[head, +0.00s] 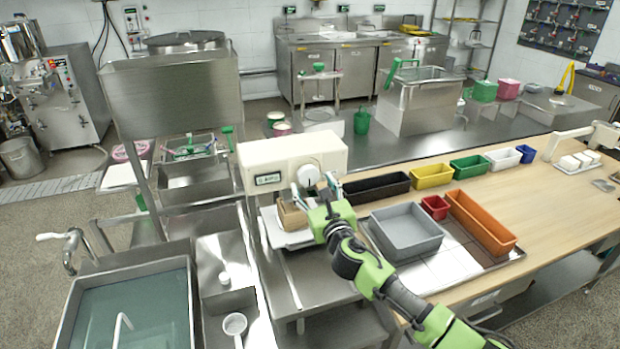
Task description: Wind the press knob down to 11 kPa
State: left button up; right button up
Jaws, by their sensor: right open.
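The press is a white box-shaped housing (275,156) on a steel stand, left of the wooden bench. Its front has a small green-framed display (268,179), too small to read. A round white knob or dial (308,172) with a dark mark sits at the right of that front. My right gripper (312,190) is open, just below and in front of the round part. I cannot tell whether its fingers touch it. A tan block (292,215) stands under the housing, partly hidden by the gripper. My left gripper is not in view.
A grey bin (407,250), an orange tray (481,222) and a black tray (376,187) lie on the bench close to my right arm. A water-filled sink (135,310) is at the lower left. The bench's right side (550,205) is mostly clear.

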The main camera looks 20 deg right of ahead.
aim_at(309, 178)
jog(key=shift+w, duration=1.75)
jog(key=c, duration=1.1)
